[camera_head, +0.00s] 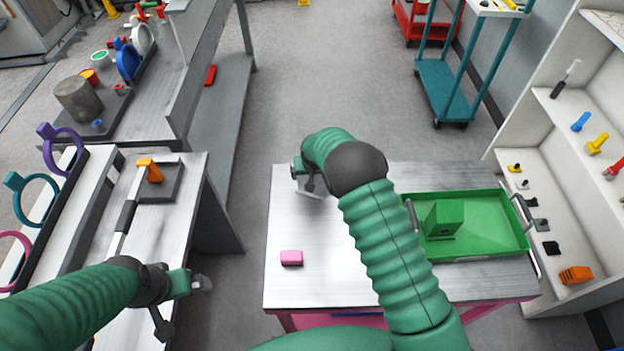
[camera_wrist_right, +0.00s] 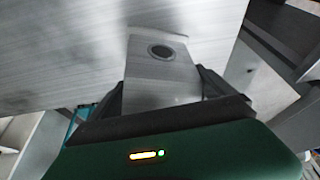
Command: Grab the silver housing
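The silver housing (camera_wrist_right: 160,72) is a grey metal block with a round dark hole in its face. In the right wrist view it lies between the two fingers of my right gripper (camera_wrist_right: 163,90). The fingers stand apart on both sides of it, and I cannot make out firm contact. In the head view my right gripper (camera_head: 308,182) is low over the left back part of the metal table, with a bit of the housing (camera_head: 314,194) showing below it. My left gripper (camera_head: 202,284) hangs by the left bench; its fingers are too small to judge.
The metal table (camera_head: 322,275) carries a pink block (camera_head: 291,258) and a green tray (camera_head: 480,255) with a green bracket (camera_head: 443,220). A shelf (camera_head: 535,185) with small parts stands at right. The left bench (camera_head: 180,235) holds an orange piece (camera_head: 149,170). A floor gap separates bench and table.

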